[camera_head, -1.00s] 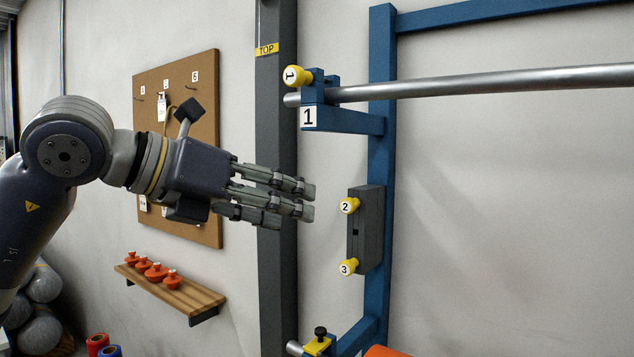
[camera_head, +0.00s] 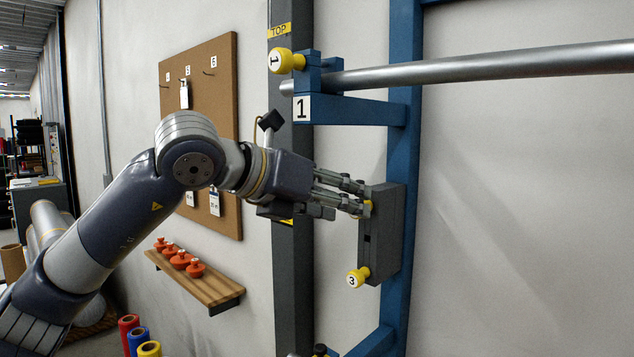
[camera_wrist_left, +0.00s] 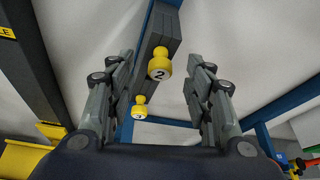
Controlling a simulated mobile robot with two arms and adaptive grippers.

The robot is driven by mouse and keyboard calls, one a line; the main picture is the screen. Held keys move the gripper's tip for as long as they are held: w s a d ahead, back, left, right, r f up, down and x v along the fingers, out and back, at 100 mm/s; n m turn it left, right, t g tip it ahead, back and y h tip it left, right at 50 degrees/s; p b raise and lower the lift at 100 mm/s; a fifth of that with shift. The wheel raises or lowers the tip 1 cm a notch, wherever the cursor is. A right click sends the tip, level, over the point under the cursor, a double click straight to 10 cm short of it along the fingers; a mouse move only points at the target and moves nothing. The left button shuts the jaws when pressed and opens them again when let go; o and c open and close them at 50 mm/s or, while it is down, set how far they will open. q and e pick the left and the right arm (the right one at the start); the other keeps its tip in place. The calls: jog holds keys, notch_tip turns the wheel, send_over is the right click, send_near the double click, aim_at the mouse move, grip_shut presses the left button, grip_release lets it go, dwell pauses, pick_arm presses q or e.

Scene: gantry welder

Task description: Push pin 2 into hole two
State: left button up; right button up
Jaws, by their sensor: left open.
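Pin 2 is a yellow knob marked 2; in the left wrist view pin 2 (camera_wrist_left: 159,65) shows between the spread fingers, with its base against the dark grey block. In the head view only a sliver of pin 2 (camera_head: 367,208) shows behind the fingertips. The dark grey block (camera_head: 387,240) is on the blue post. My left gripper (camera_head: 362,198) is open, its fingers pointing right at the block; it also shows in the left wrist view (camera_wrist_left: 165,85). A hole for pin 2 cannot be made out. My right gripper is not in view.
Yellow pin 3 (camera_head: 357,277) sits lower on the block. Yellow pin 1 (camera_head: 286,61) sits above on the blue bracket (camera_head: 350,108) under the metal pipe (camera_head: 480,66). A dark upright post (camera_head: 291,180) and a wooden shelf with orange pieces (camera_head: 205,285) stand left.

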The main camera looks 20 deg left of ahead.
pick_arm(q)
jog(key=x, duration=0.3)
jog(key=shift+w+f+p, duration=0.1)
jog(key=shift+w+p, duration=0.05)
jog(key=shift+p, duration=0.2)
grip_shut()
jog(key=c, duration=0.7)
grip_release()
grip_shut()
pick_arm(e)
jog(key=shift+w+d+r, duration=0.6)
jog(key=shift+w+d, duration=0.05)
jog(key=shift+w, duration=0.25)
